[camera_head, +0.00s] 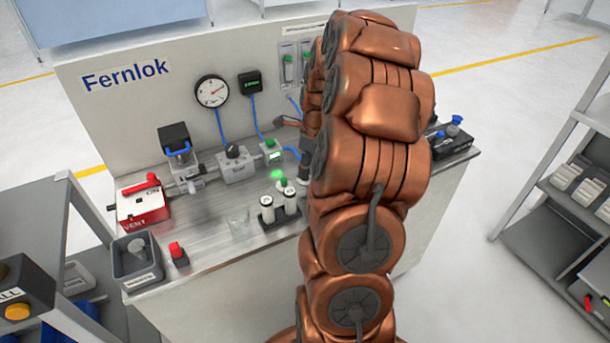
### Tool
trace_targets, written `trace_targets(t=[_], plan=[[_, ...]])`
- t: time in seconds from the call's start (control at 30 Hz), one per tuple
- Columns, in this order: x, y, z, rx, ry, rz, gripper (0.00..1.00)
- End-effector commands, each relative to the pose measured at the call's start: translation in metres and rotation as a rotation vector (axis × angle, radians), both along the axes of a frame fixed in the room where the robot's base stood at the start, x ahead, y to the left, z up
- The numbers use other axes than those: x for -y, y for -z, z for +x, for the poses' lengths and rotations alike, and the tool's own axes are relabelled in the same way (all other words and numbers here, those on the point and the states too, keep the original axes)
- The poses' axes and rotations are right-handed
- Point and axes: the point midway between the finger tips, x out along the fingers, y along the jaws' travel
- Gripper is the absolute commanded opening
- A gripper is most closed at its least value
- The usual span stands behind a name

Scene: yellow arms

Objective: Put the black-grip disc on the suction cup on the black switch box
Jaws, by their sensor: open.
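A dark box (453,143) with blue-topped parts stands at the right end of the bench, partly behind my arm. One blue cup-like top (456,120) shows above it; I cannot tell for sure that it is the suction cup. Another black box (250,83) with a small green display is on the back panel. I cannot make out the black-grip disc with certainty. My gripper (304,170) is open and mostly hidden behind my copper arm, low over the middle of the bench; only a dark edge of it shows. I see nothing held.
White capped bottles in a black holder (267,217) and a clear beaker (238,222) stand near the front edge. A red vent box (142,206), a grey bin (137,262) and a red button (178,254) are at left. A gauge (212,91) hangs on the panel.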

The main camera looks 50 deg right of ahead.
Motion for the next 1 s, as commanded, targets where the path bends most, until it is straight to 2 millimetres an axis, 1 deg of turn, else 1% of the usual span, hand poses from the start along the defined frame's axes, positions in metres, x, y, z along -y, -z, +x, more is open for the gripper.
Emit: trace_targets(t=[0.1, 0.2, 0.4, 0.87, 1.0], plan=[[-0.002, 0.015, 0.002, -0.003, -0.001, 0.003, 0.49], [-0.002, 0.023, 0.003, -0.002, 0.0, 0.002, 0.49], [-0.001, 0.023, 0.003, 0.0, 0.0, 0.0, 0.49], [-0.001, 0.023, 0.003, 0.0, 0.0, -0.001, 0.01], [-0.001, 0.023, 0.003, 0.0, 0.0, -0.001, 0.0]])
